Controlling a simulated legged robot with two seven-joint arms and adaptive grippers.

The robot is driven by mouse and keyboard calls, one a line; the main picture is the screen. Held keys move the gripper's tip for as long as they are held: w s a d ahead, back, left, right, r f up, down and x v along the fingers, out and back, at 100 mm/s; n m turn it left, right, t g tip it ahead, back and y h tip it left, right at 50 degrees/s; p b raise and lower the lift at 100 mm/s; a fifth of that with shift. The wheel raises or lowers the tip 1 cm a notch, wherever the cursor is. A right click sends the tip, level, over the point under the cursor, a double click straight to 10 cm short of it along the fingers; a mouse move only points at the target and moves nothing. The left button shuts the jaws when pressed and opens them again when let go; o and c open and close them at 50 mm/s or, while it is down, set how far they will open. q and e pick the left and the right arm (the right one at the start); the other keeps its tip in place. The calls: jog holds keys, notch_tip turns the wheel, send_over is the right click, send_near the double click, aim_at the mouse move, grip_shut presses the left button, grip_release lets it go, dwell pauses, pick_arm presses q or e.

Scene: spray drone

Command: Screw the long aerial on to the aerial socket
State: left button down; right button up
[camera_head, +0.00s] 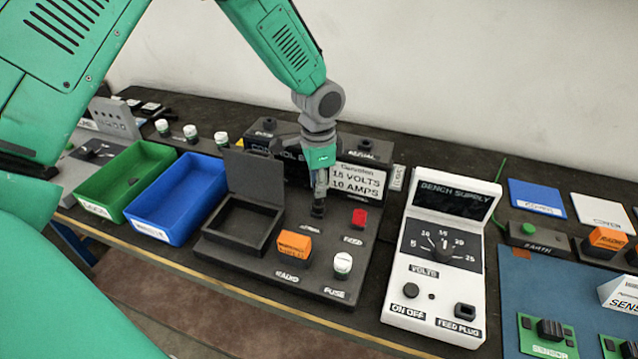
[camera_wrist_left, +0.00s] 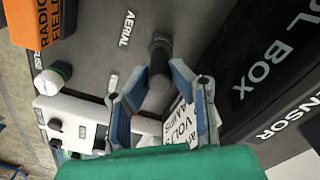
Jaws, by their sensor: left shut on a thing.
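My left gripper (camera_head: 320,190) reaches down from above to the control box's front panel, beside the AERIAL label. It is shut on a dark cylindrical piece (camera_wrist_left: 158,68), which stands at the aerial socket position. The blue-grey fingers lie on either side of this piece in the left wrist view. In the head view its dark lower end (camera_head: 318,209) shows just under the fingertips. I cannot tell whether it is the long aerial or part of the socket, nor whether any thread is engaged. No long rod is clearly visible. My right gripper is not in view.
Close around the gripper are an orange radio block (camera_head: 294,246), a white-topped fuse (camera_head: 342,264), a red feed part (camera_head: 359,217) and an open black compartment (camera_head: 243,225). Green (camera_head: 128,205) and blue (camera_head: 178,232) bins stand left, a white bench supply (camera_head: 437,286) right.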

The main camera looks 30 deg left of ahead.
pick_arm(q)
jog(key=shift+r+m+p, duration=0.15)
jog(key=shift+m+p, duration=0.4)
jog(key=shift+m, duration=0.15)
jog(key=m+p, duration=0.2)
jog(key=m, duration=0.1)
jog(key=m+p, duration=0.3)
jog(key=m, duration=0.4)
jog(key=shift+w, duration=0.1)
jog(key=c, duration=1.3)
grip_release()
jog(key=shift+a+f, duration=0.1)
jog(key=shift+f, duration=0.15)
jog(key=shift+r, duration=0.45)
notch_tip(320, 180, up, 11)
